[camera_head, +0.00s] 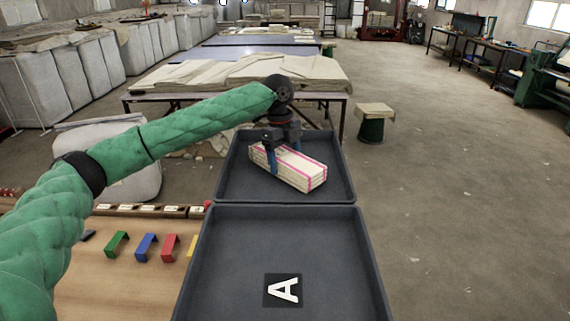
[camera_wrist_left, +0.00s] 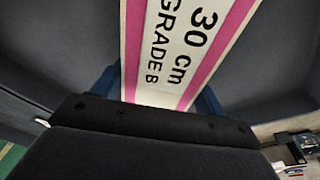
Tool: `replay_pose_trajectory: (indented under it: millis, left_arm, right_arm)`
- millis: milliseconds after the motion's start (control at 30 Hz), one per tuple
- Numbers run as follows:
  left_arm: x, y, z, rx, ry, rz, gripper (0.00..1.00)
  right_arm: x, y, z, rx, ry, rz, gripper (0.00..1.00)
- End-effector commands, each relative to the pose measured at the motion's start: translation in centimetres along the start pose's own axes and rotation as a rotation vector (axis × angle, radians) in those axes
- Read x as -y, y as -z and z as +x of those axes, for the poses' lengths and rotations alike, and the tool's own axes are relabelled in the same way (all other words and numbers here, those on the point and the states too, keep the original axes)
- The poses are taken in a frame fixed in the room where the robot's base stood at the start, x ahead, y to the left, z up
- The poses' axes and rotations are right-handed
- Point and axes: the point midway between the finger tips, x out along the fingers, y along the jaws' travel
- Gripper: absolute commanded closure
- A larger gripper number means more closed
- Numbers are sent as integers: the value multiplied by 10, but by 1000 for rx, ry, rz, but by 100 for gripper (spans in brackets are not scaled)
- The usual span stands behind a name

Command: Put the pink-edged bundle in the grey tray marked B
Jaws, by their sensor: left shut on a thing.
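The pink-edged bundle (camera_head: 292,170) is a cream block with pink stripes along its edges. In the left wrist view the bundle (camera_wrist_left: 185,45) shows the print "30 cm GRADE B". My left gripper (camera_head: 274,160) is shut on the bundle near its far left end, with blue fingers on either side. The bundle is in or just over the far grey tray (camera_head: 232,185); I cannot tell whether it touches the floor. No letter shows in that tray. The near grey tray (camera_head: 320,240) is empty and bears a letter A. My right gripper is not in view.
A wooden table (camera_head: 110,285) at the left holds green (camera_head: 117,244), blue (camera_head: 146,247), red (camera_head: 168,248) and yellow clips. Behind the trays stands a table with cream cloth (camera_head: 235,72). A green stool (camera_head: 371,128) stands at the right on open floor.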

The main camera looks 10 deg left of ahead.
Motion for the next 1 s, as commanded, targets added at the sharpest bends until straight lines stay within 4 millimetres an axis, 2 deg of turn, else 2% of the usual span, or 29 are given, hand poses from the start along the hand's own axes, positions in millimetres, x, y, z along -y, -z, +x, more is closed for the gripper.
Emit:
replay_pose_trajectory:
  millis: [433, 467, 533, 900, 1000]
  left_arm:
    - [0, 0, 2, 0, 0, 0, 57]
    - [0, 0, 3, 0, 0, 0, 22]
    - [0, 0, 3, 0, 0, 0, 8]
    - [0, 0, 1, 1, 0, 0, 6]
    - [0, 0, -4, 0, 0, 0, 6]
  right_arm:
    - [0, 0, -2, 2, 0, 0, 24]
    - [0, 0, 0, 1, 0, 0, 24]
    - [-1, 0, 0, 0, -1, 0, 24]
    - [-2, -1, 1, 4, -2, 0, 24]
    - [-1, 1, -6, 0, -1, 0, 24]
